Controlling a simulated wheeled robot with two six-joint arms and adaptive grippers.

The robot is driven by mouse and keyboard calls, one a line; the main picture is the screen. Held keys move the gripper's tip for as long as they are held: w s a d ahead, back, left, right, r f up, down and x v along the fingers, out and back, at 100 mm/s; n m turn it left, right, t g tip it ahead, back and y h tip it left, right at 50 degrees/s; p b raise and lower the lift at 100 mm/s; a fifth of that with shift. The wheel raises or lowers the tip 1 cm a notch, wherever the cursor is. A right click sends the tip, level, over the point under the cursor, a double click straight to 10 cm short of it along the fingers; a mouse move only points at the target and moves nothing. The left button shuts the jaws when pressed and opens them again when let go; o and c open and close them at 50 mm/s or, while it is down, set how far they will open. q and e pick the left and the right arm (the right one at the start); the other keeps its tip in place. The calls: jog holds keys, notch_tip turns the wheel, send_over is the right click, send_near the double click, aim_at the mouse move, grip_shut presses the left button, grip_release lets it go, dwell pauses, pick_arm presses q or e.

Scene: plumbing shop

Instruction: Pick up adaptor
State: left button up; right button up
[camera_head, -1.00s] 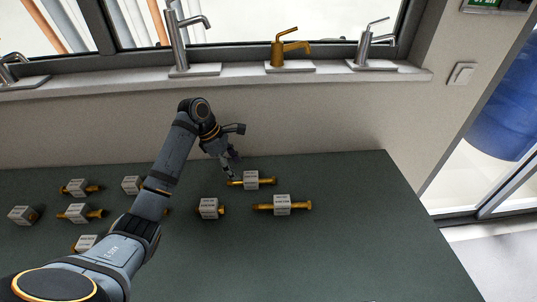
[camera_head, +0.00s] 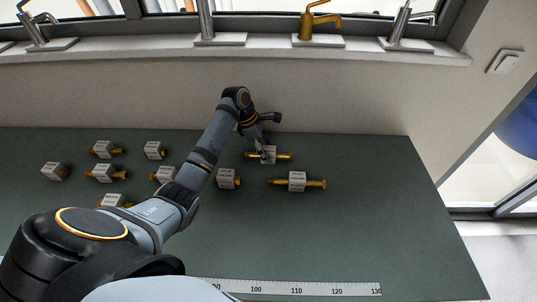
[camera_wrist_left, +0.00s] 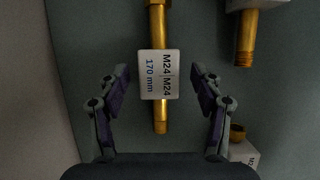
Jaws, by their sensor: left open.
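Several brass adaptors with white label blocks lie on the dark green table. In the left wrist view one adaptor (camera_wrist_left: 158,24) lies between the fingers of my left gripper (camera_wrist_left: 160,92); its label (camera_wrist_left: 158,76) reads M24 | M24, 170 mm. My left gripper is open, with a finger on each side of the label and a gap to both. In the head view that adaptor (camera_head: 284,156) is at the back, with my left gripper (camera_head: 264,150) above its label. My right gripper is not in view.
A longer adaptor (camera_head: 314,184) lies in front to the right, and a short one (camera_head: 227,179) to the left. More adaptors (camera_head: 104,173) lie farther left. A ruler strip (camera_head: 300,288) is near the front. Faucets (camera_head: 317,24) stand on the sill behind.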

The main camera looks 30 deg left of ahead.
pick_arm(q)
jog(key=shift+x, duration=1.1)
jog(key=shift+c, duration=0.5)
grip_shut()
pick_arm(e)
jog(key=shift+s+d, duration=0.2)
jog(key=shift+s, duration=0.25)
pick_arm(q)
jog(key=shift+w+r, duration=0.1)
jog(key=shift+r, duration=0.5)
jog(key=s+r+b, duration=0.1)
jog(key=s+r, duration=1.1)
jog(key=s, duration=0.2)
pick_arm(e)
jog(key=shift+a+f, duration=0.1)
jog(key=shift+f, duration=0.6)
